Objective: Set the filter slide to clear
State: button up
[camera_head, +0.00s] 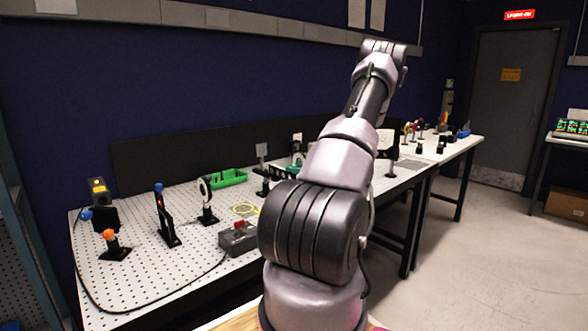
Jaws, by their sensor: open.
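A black upright slide-like mount (165,218) with a blue knob on top and a small red spot stands on the perforated optical table (135,275), at the left. It may be the filter slide, but its setting and any labels are too small to read. My arm rises through the middle of the view and bends at the top. My gripper does not show; the arm hides part of the table behind it.
A round ring mount (206,200), an orange-knobbed post (112,244) and a grey box with a red switch (238,238) stand on the table. A cable runs along the front edge.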

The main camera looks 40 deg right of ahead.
jog(key=shift+x, duration=0.85)
grip_shut()
dwell(0.8)
